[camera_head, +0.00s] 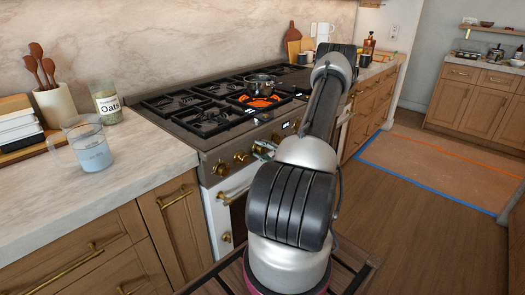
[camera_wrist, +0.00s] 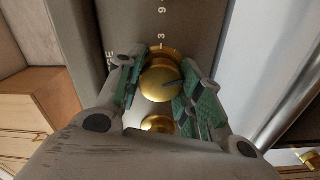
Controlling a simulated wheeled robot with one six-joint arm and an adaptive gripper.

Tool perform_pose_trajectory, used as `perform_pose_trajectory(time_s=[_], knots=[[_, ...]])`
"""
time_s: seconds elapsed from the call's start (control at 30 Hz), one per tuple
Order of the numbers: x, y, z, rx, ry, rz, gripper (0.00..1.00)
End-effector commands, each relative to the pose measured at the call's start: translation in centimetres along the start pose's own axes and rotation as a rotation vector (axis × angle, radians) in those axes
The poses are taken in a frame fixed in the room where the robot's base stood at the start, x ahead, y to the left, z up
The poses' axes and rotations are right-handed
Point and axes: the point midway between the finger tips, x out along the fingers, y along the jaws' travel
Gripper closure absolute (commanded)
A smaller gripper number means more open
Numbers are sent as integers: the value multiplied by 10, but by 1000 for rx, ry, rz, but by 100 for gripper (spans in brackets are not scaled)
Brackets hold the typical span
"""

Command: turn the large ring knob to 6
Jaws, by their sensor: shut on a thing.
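A round gold knob (camera_wrist: 160,80) sits on the grey control panel in the wrist view. A thin dark mark on it points right and slightly up in the picture. The digits 3 and 9 are printed on the panel beyond it; no 6 is readable. My gripper (camera_wrist: 155,92) has its green-padded fingers on both sides of the knob and is shut on it. In the head view my gripper (camera_head: 263,151) is at the stove's front panel, and the arm and fingers hide the held knob.
Other gold knobs (camera_head: 241,158) line the stove front, above the oven door handle (camera_head: 233,194). A measuring jug (camera_head: 88,145) and an oats jar (camera_head: 106,102) stand on the left counter.

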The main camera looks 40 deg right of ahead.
Motion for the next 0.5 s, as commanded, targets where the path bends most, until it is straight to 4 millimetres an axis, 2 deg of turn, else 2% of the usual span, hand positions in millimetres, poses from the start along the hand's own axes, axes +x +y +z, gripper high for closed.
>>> perform_pose_trajectory(time_s=[0.2,0.5], knots=[[-1,-1,1,159,-3,-2,88],[-1,-1,1,289,-4,-2,88]])
